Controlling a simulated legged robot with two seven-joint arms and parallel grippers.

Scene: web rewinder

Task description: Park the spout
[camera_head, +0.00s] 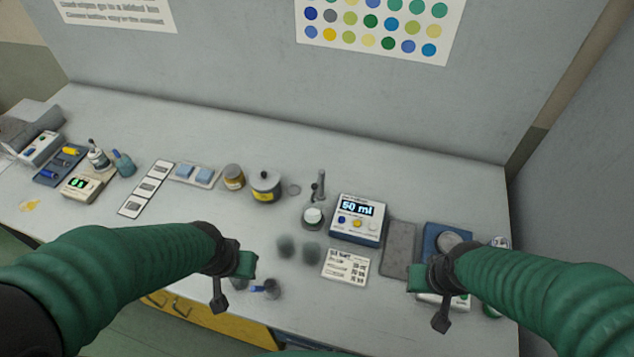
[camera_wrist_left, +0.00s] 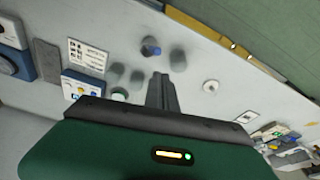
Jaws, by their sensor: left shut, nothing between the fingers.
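A small grey upright fitting with a bent top, which looks like the spout (camera_head: 319,184), stands left of the white dispenser box (camera_head: 358,218) reading "50 ml". A round container with a pale top (camera_head: 313,216) is just in front of the fitting. My left gripper (camera_head: 219,304) is shut and empty, above the front of the bench left of a grey cup with a blue part (camera_head: 270,289). That cup is beyond the fingertips (camera_wrist_left: 160,78) in the left wrist view (camera_wrist_left: 150,47). My right gripper (camera_head: 440,324) looks shut and empty at the front right.
Two grey blurred cups (camera_head: 286,246) and a printed card (camera_head: 345,266) lie in front of the dispenser. A grey pad (camera_head: 398,250) is to its right. A lidded pot (camera_head: 265,187) and amber jar (camera_head: 233,177) stand left. The bench's back strip is clear.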

